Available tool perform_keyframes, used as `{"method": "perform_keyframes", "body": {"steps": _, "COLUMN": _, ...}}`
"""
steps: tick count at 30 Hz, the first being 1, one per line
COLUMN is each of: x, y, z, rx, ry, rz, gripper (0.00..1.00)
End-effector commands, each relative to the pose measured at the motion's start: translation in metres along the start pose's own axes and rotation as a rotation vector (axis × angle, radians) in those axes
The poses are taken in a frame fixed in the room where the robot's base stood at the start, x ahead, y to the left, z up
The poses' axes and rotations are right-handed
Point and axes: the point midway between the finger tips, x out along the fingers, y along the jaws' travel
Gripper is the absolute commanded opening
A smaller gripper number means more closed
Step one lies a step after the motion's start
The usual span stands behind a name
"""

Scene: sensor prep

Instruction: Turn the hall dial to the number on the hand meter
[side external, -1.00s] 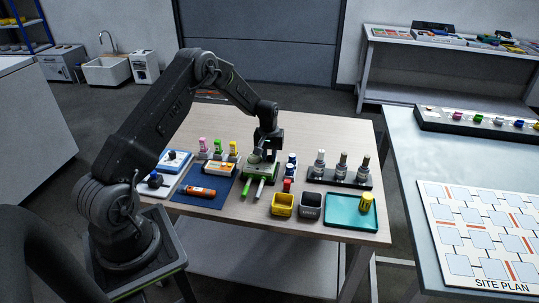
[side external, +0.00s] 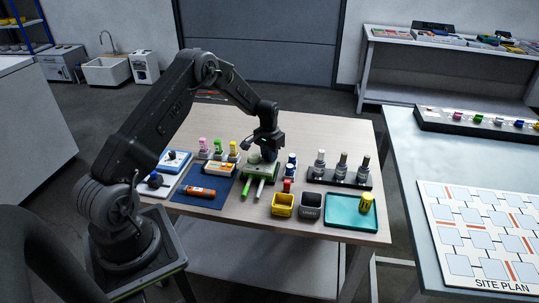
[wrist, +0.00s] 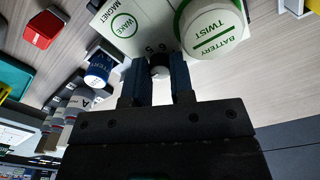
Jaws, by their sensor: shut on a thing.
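A white-and-green unit (side external: 256,169) sits on the wooden table below my gripper (side external: 266,156). In the wrist view its white face (wrist: 145,22) carries a green WAKE ring and a round cap (wrist: 211,27) marked BATTERY TWIST. My gripper (wrist: 158,72) has its two blue fingers closed on a small dark knob (wrist: 159,72), apparently the hall dial.
An orange cylinder (side external: 201,190) lies on the blue mat (side external: 190,201). Several bottles stand in a dark rack (side external: 325,178). A yellow bin (side external: 282,205), a grey bin (side external: 310,206) and a teal tray (side external: 343,212) line the front. The table's back right is clear.

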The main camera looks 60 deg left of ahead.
Motion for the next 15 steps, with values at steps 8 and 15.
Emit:
{"method": "perform_keyframes", "body": {"steps": 8, "x": -0.0001, "y": 0.0003, "z": 0.0000, "rx": 0.000, "ry": 0.000, "rz": 0.001, "gripper": 0.00}}
{"method": "perform_keyframes", "body": {"steps": 15, "x": 0.0000, "y": 0.0002, "z": 0.0000, "rx": 0.000, "ry": 0.000, "rz": 0.000, "gripper": 0.39}}
